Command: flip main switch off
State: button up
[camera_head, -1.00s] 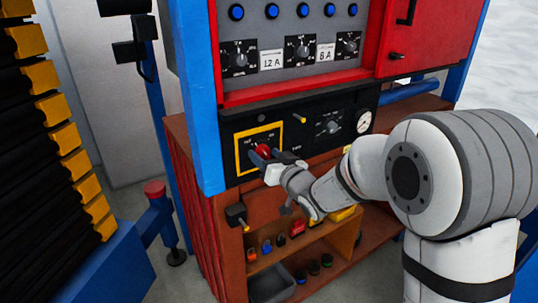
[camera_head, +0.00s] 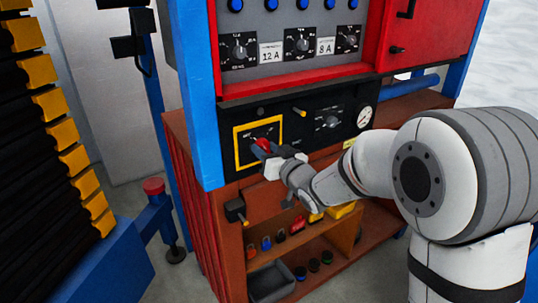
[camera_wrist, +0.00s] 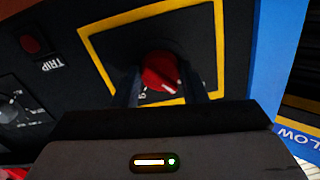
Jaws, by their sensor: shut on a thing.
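The main switch is a red rotary knob (camera_head: 262,145) inside a yellow square frame (camera_head: 236,148) on the black lower panel. In the wrist view the red knob (camera_wrist: 160,72) sits between my two fingers, with a white mark on its face turned toward the lower right. My gripper (camera_head: 264,151) is shut on the knob from the front. The gripper also shows in the wrist view (camera_wrist: 165,88), where its dark body hides the lower part of the frame. Position labels beside the knob are mostly hidden or too small to read.
A black dial (camera_head: 331,120) and a round gauge (camera_head: 364,117) lie right of the switch. A red button marked TRIP (camera_wrist: 31,44) shows in the wrist view. A blue post (camera_head: 200,120) stands close to the left. A wooden shelf (camera_head: 330,243) with small coloured items is below.

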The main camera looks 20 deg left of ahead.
jog(key=shift+f+n+b, duration=0.3)
jog(key=shift+n+b, duration=0.3)
jog(key=shift+b, duration=0.45)
jog(key=shift+r+n+b, duration=0.25)
jog(key=shift+n+b, duration=0.15)
jog(key=shift+b, duration=0.1)
jog(key=o, duration=1)
jog(key=shift+c, duration=0.2)
